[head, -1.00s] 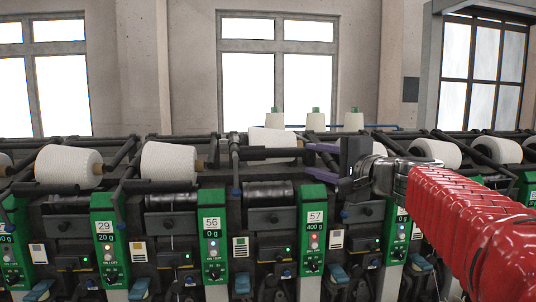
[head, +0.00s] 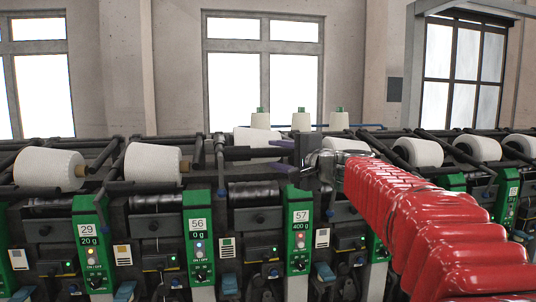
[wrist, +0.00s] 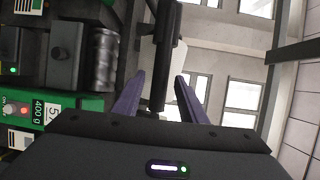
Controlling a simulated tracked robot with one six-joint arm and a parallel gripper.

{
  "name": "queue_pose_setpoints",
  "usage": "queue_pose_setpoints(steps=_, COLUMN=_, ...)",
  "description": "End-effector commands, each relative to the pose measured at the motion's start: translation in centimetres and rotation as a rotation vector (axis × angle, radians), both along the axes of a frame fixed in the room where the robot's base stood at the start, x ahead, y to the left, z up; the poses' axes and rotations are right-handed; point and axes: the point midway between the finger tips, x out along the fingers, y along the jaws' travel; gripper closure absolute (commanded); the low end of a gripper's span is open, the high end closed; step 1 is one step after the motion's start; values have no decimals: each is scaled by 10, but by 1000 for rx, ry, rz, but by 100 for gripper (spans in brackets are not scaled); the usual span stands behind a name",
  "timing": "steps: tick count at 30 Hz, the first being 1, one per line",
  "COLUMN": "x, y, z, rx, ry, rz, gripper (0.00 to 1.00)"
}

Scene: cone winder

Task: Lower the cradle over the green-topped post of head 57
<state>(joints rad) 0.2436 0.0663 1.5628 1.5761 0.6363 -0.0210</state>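The green post of head 57 (head: 298,235) stands in the machine front with its 57 label; it also shows at the left of the wrist view (wrist: 35,110). The cradle (head: 250,153) is a dark bar raised above the drum, left of the post's top. My gripper (head: 282,154) has two purple fingers pointing left at the bar's right end. In the wrist view the fingers (wrist: 158,98) are spread apart, with the dark cradle bar (wrist: 161,50) between them and gaps showing. Whether either finger touches it I cannot tell.
A white cone (head: 255,137) sits behind the cradle. Several more cones lie along the machine, such as one at left (head: 152,163). Three smaller green-tipped cones (head: 301,121) stand behind. The post of head 56 (head: 198,240) is left. Open air lies above the machine.

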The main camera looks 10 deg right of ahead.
Motion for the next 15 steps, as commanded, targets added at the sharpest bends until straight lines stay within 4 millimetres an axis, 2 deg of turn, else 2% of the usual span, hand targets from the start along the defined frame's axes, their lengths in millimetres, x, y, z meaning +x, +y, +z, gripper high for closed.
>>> queue_pose_setpoints(steps=7, x=29, y=13, z=-2, rx=0, ry=1, rz=2, gripper=62)
queue_pose_setpoints(steps=15, x=40, y=17, z=-2, rx=1, ry=0, rz=0, gripper=62)
